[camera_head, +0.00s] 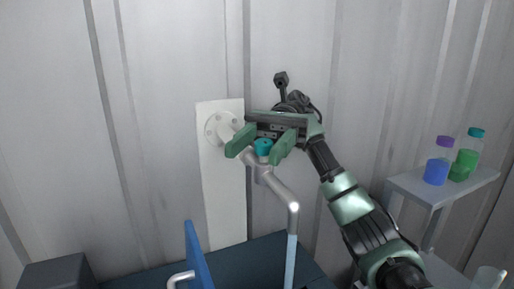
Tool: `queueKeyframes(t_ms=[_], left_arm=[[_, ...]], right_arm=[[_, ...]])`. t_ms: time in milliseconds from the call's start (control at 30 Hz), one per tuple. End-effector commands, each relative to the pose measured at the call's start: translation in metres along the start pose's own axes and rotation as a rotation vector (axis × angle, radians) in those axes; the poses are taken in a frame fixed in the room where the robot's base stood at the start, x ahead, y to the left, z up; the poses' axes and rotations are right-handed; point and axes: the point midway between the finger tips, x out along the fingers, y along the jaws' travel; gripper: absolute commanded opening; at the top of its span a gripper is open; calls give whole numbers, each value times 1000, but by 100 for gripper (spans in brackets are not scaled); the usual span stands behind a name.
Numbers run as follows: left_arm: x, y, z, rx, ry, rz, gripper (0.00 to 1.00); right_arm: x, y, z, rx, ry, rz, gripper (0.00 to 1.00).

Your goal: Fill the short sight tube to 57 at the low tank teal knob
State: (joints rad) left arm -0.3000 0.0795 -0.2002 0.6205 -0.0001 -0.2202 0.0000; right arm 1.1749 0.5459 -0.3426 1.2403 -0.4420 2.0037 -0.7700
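The teal knob (263,146) sits on top of a grey pipe (278,188) that comes out of a round wall flange. My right gripper (261,151) reaches in from the right, with its two green fingers apart on either side of the knob. The gaps look open, though contact with the right finger cannot be told. The pipe bends down at its front end into a pale blue vertical length (291,250), cut off by the bottom edge. I cannot tell whether this is the sight tube or water. No scale or mark is readable. My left gripper is out of view.
A white backing plate (222,205) holds the flange on the corrugated wall. A blue upright panel (197,258) stands in front, left of the pipe. A shelf (410,184) at right carries bottles with blue and green contents. A dark box (58,273) is at lower left.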

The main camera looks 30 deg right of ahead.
Motion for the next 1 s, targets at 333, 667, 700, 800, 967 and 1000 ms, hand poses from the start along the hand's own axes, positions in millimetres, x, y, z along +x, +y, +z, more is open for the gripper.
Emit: queueKeyframes(t_ms=[333, 667, 700, 800, 967, 1000], left_arm=[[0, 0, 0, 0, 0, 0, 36], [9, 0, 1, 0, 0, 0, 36], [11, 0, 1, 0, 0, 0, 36], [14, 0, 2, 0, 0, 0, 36], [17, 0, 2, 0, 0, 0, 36], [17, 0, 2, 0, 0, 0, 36]], right_arm=[[0, 0, -1, 1, 2, 0, 49], [0, 0, 30, -4, 4, 1, 49], [1, 0, 39, -6, 4, 2, 49], [1, 0, 65, -5, 4, 1, 49], [1, 0, 106, -5, 3, 1, 49], [1, 0, 116, -4, 2, 1, 49]])
